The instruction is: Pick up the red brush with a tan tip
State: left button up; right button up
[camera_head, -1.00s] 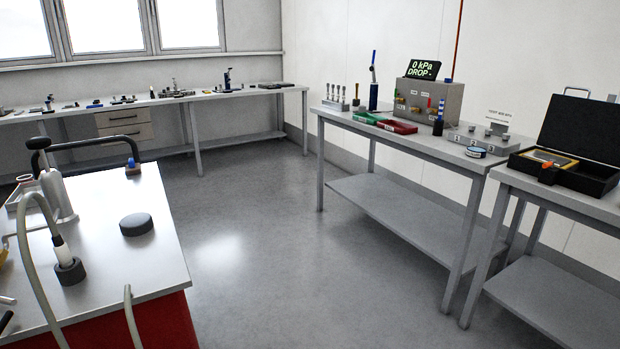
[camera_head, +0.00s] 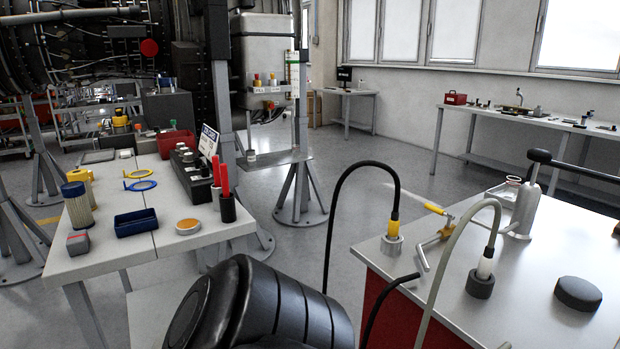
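Two red handles (camera_head: 225,180) stand upright in a black cup (camera_head: 228,208) at the right front corner of the white table on the left. They may be brushes, but no tan tip shows, and their lower ends are hidden in the cup. Neither of my grippers is in view.
The white table (camera_head: 100,262) also holds a blue tray (camera_head: 136,222), a tan-topped round tin (camera_head: 188,226), a cylindrical filter (camera_head: 78,210) and a red bin (camera_head: 176,143). A red-sided bench (camera_head: 530,310) with hoses stands at right. Grey floor (camera_head: 400,140) lies open behind.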

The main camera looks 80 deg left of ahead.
aim_at(217, 177)
jog(key=u, duration=2.7)
